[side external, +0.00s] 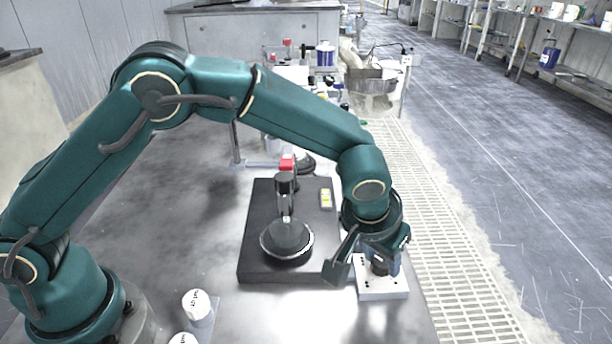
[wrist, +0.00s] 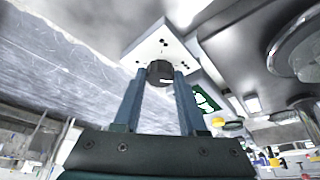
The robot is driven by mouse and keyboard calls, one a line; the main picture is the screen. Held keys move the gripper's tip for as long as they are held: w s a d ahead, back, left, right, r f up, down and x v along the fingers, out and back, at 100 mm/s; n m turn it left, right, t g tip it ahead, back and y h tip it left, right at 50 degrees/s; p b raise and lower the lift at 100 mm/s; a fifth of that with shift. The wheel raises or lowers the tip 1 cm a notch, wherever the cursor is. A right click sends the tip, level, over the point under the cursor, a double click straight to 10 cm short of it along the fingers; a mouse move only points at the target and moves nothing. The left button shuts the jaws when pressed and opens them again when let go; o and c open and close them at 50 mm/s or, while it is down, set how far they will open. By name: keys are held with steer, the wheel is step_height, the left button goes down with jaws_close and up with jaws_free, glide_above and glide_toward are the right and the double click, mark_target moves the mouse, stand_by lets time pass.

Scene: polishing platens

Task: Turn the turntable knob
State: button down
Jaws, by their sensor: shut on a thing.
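The turntable knob (wrist: 160,72) is a short black cylinder on a white block with small dark holes. In the wrist view it sits between the two blue fingers of my gripper (wrist: 158,85), which is shut on it. In the side view the knob (side external: 380,266) shows partly behind my gripper (side external: 379,262), on the white block (side external: 383,291) at the right of the dark platen base. The round grey platen (side external: 287,240) lies on the black base (side external: 258,262), just left of my gripper.
A dark post (side external: 285,187) stands at the platen's back edge. White bottles (side external: 196,304) stand at the table's front left. A metal bowl (side external: 371,82) and bottles are at the back. Grating (side external: 440,230) lies beyond the table's right edge.

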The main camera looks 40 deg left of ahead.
steer(key=shift+a, duration=0.1)
steer(key=m+h, duration=0.1)
steer(key=m, duration=0.2)
steer(key=m+h, duration=0.1)
steer(key=m, duration=0.1)
steer(key=shift+a+m+g, duration=0.15)
steer(key=shift+m+g, duration=0.25)
steer(key=m+h, duration=0.1)
steer(key=m, duration=0.1)
steer(key=m+g, duration=0.1)
steer(key=m, duration=0.2)
steer(key=shift+w+m+h, duration=0.15)
steer(key=shift+m+h, duration=0.15)
steer(key=shift+h, duration=0.1)
steer(key=shift+r, duration=0.1)
steer(key=shift+c, duration=2.3)
jaws_free()
steer(key=shift+g, duration=0.3)
steer(key=shift+v, duration=2.55)
